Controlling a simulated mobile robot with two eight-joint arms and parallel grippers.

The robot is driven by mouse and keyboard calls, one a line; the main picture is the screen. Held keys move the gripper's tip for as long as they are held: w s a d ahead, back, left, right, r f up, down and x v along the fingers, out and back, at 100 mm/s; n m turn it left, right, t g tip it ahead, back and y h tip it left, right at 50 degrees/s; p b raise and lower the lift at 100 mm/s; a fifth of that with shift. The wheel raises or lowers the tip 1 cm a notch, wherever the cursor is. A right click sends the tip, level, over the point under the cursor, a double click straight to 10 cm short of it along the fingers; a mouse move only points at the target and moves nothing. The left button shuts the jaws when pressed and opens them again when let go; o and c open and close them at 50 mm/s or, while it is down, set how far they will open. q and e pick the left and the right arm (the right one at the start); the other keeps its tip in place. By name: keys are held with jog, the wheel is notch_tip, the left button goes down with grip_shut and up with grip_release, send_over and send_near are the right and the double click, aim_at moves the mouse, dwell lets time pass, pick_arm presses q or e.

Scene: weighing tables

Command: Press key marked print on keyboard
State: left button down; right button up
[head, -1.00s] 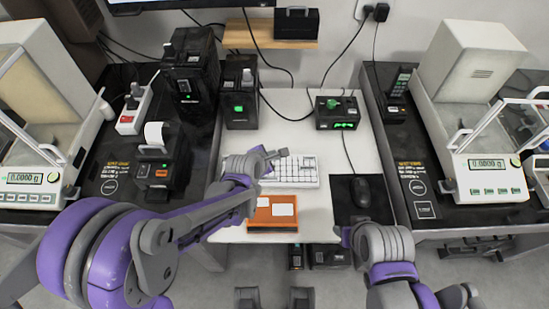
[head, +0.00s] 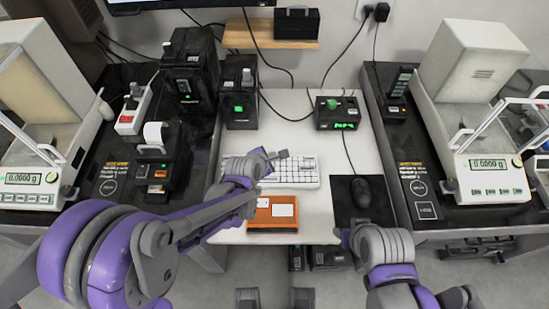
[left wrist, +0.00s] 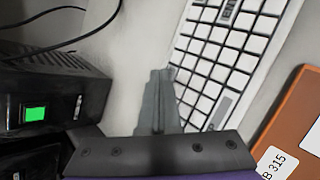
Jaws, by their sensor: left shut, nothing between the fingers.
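The white keyboard (head: 292,172) lies on the white middle table, partly hidden behind my left arm. My left gripper (head: 283,153) is shut and empty, over the keyboard's far edge in the head view. In the left wrist view its closed fingertips (left wrist: 160,76) appear beside the keyboard's long edge (left wrist: 234,60). I cannot tell their height or whether they touch. One larger grey key (left wrist: 217,110) carries lettering, partly seen; I cannot read a full "print" label.
An orange box (head: 272,212) with white labels lies in front of the keyboard. A black mouse (head: 360,191) sits on a dark mat to the right. A black unit with a green button (head: 240,105) stands behind left, and another green-lit box (head: 338,112) behind right.

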pick_arm(q)
jog(key=shift+r+p, duration=0.55)
jog(key=shift+r, duration=0.2)
jog(key=shift+r+p, duration=1.7)
jog(key=shift+r, duration=0.9)
jog(key=shift+f, duration=0.1)
